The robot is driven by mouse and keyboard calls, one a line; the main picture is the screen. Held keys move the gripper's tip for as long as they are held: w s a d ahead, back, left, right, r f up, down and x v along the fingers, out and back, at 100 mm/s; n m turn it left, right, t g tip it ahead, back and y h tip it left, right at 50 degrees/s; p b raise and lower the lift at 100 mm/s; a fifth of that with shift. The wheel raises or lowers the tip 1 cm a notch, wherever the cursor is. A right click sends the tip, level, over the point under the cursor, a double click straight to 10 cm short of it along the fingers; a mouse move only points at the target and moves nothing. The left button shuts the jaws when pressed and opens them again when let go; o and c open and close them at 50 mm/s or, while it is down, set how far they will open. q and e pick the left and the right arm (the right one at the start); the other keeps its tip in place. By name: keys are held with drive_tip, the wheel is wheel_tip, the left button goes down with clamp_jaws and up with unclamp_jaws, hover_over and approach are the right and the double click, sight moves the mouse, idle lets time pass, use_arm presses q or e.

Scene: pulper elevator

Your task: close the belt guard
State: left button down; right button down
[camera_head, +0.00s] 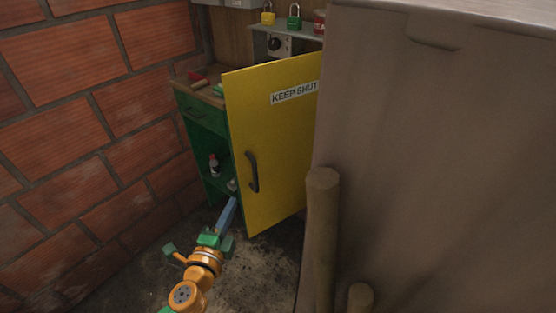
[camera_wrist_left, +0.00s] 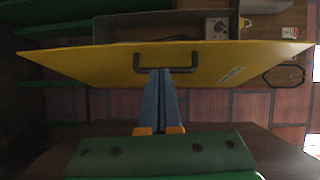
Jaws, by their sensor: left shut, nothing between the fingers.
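The belt guard (camera_head: 285,140) is a yellow door-like panel marked KEEP SHUT with a dark bar handle (camera_head: 252,172). It stands upright, and its right edge is hidden behind the grey-brown block. In the left wrist view the guard (camera_wrist_left: 90,62) spans the picture almost edge-on, with its handle (camera_wrist_left: 138,62) facing me. My left gripper (camera_head: 234,200) is shut and empty, with blue fingers, low beside the guard's left edge. In the wrist view the fingertips (camera_wrist_left: 160,72) overlap the handle's opening; I cannot tell whether they touch it. My right gripper is not in view.
A large grey-brown block (camera_head: 430,150) and wooden posts (camera_head: 322,230) fill the right. A green cabinet (camera_head: 203,140) with a bottle (camera_head: 214,165) stands left of the guard. A brick wall (camera_head: 90,120) bounds the left. Padlocks (camera_head: 294,18) stand on a shelf behind.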

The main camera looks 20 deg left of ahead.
use_arm(q)
wheel_tip(320, 180, up, 3)
drive_tip(key=t+p, duration=0.1)
approach(247, 161)
drive_tip(key=shift+m, duration=0.3)
drive_tip(key=w, duration=0.4)
drive_tip(key=shift+w+a, duration=0.1)
drive_tip(key=shift+a, duration=0.25)
drive_tip(key=shift+w+a, duration=0.1)
drive_tip(key=shift+w, duration=0.6)
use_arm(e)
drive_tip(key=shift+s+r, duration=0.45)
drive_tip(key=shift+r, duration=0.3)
